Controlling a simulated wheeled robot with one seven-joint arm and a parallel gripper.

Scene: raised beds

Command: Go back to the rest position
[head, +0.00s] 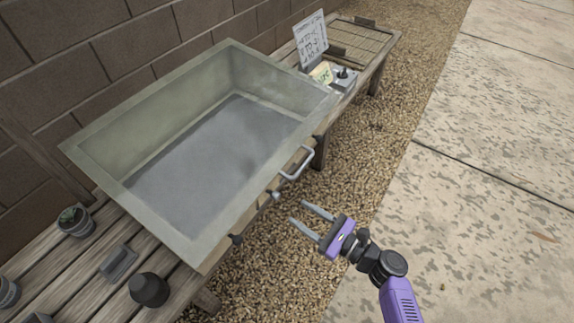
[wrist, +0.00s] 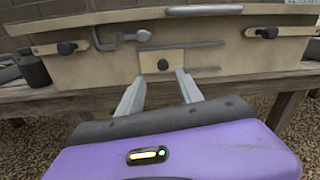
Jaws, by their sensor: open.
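My gripper (head: 312,221) is open and empty in the head view, held over the gravel in front of the wooden bench. Its two grey fingers point toward the front of a large basin (head: 118,187) and are apart from it. In the wrist view my gripper (wrist: 160,92) shows its spread fingers below the basin's front panel (wrist: 215,62). A small plate with a dark knob (wrist: 163,64) lies straight ahead between the fingers. Nothing is between the fingers.
A metal handle (head: 297,164) sticks out from the basin's front. The bench (head: 75,265) carries a potted plant (head: 75,221) and a dark pot (head: 149,290). A white sign (head: 310,38) stands at the back. Concrete paving (head: 490,180) on the right is clear.

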